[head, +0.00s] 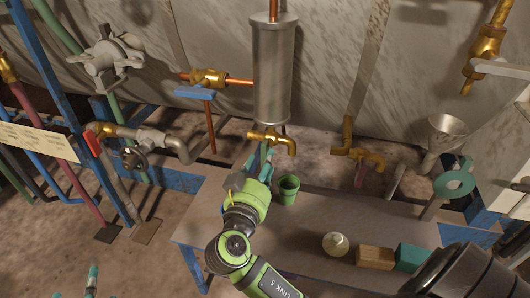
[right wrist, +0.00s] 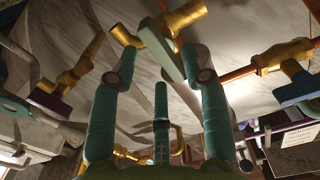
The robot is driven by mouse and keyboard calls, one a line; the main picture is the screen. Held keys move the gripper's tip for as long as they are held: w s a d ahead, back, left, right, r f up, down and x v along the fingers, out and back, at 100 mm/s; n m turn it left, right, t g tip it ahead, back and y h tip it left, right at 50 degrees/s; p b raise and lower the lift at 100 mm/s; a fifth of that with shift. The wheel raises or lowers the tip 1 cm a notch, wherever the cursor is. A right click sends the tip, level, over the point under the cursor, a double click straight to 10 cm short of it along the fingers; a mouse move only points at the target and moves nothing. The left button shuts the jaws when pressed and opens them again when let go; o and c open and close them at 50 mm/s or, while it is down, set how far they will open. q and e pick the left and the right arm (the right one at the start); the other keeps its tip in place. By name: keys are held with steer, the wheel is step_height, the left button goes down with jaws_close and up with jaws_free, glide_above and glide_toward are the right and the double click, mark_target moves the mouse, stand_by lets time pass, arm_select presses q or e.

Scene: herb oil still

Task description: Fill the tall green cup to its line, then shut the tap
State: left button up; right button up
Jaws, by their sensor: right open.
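The green cup (head: 289,188) stands upright on the bench, roughly below the spout of the brass tap (head: 273,138) under the steel cylinder. Its fill line and contents cannot be made out, and no stream shows. My right gripper (head: 266,157) is just left of the cup, close under the tap. In the right wrist view its fingers (right wrist: 162,62) are apart, with the grey-green lever (right wrist: 163,48) of a brass tap (right wrist: 178,22) showing between and beyond the tips; contact cannot be told. My left gripper (head: 76,286) shows only as fingertips, apart, at the lower left.
The steel cylinder (head: 274,75) hangs above the cup. Another brass tap (head: 358,154) is to the right. A pale round object (head: 335,244), a wooden block (head: 375,257) and a teal block (head: 411,257) sit on the bench (head: 300,225). A funnel (head: 446,130) is at right.

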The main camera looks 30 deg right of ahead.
arm_select(q)
steer(key=shift+w+d+r+t, duration=0.1)
steer(key=shift+d+r+t, duration=0.15)
steer(key=shift+r+t, duration=0.25)
arm_select(e)
steer(key=shift+x, duration=1.95)
arm_select(q)
steer(key=shift+r, duration=0.1)
arm_select(e)
steer(key=shift+f, duration=0.1)
jaws_close()
